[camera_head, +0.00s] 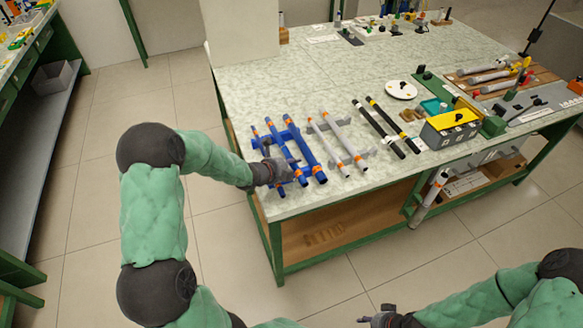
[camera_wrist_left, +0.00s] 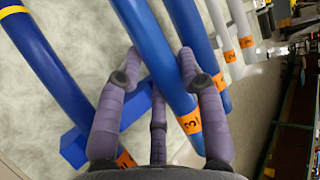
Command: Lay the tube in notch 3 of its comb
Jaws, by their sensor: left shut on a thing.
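Three blue tubes lie side by side on a blue comb at the table's front left. My left gripper (camera_head: 279,169) is shut on the middle blue tube (camera_head: 283,145). In the left wrist view, the held blue tube (camera_wrist_left: 150,50) runs between the fingers, with an orange band marked 3 near its end. Another blue tube (camera_wrist_left: 45,70) lies to the left, and the third (camera_wrist_left: 195,35) to the right. A blue comb bar (camera_wrist_left: 75,147) shows below. I cannot tell whether the held tube rests in a notch. My right gripper (camera_head: 376,316) is at the bottom edge; its jaw state is unclear.
A grey comb (camera_head: 362,153) with grey tubes (camera_head: 328,145) stands just right. Two black tubes (camera_head: 379,127) lie farther right. A grey and yellow box (camera_head: 452,127) and a round white plate (camera_head: 401,90) are beyond them. The table (camera_head: 250,85) is clear behind the blue tubes.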

